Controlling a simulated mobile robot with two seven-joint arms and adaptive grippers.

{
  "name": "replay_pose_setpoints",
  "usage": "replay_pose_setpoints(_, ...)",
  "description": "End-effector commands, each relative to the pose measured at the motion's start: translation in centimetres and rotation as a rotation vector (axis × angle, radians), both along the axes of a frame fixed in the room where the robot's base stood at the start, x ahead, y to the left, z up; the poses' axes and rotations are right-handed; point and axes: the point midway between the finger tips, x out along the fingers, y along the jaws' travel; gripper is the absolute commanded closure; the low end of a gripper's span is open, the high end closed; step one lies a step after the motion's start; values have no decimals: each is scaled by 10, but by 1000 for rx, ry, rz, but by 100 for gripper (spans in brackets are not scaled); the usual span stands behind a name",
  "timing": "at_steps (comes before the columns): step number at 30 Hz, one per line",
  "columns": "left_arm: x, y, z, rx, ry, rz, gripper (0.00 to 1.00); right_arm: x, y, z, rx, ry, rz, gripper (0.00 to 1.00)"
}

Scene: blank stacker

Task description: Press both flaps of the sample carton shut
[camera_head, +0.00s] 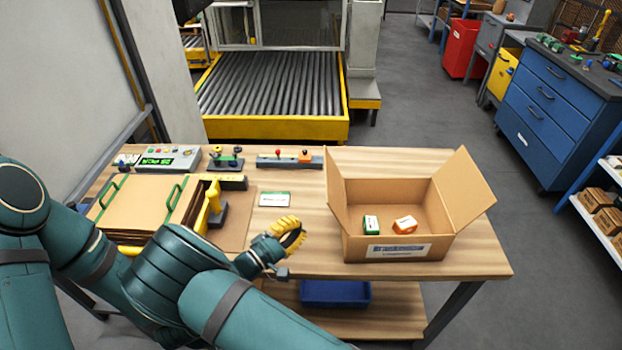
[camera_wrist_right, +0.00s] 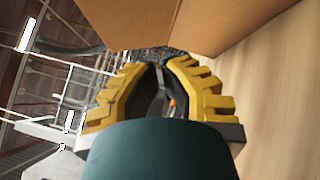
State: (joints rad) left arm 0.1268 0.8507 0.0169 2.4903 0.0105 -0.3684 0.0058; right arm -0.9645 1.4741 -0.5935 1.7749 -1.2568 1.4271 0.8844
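The sample carton (camera_head: 352,247) is an open brown box near the table's front right. Its left flap (camera_head: 340,185) stands up. Its right flap (camera_head: 465,190) stands up and leans outward. A green-and-white box (camera_head: 371,225) and an orange-and-white box (camera_head: 405,225) lie inside. My right gripper (camera_head: 294,236) is left of the carton, apart from it, near the table's front edge. In the right wrist view, its yellow fingertips (camera_wrist_right: 162,64) come together with nothing seen between them, and carton cardboard (camera_wrist_right: 130,22) shows beyond. My left gripper does not show.
Flat cardboard blanks (camera_head: 120,210) in a rack with green handles, a yellow-and-black tool (camera_head: 212,207), and a small card (camera_head: 274,199) lie left of the carton. Control boxes line the back edge. A blue bin (camera_head: 335,293) is on the lower shelf.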

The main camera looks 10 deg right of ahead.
Motion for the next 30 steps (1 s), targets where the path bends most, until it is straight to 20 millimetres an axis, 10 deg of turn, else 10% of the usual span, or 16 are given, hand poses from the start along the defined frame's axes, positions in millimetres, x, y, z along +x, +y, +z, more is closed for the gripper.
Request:
replay_pose_setpoints(8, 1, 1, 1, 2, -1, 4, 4, 15, 34, 38, -110, -155, 118, 100)
replay_pose_setpoints(30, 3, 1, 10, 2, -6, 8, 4, 59, -67, 77, -107, -148, 114, 100)
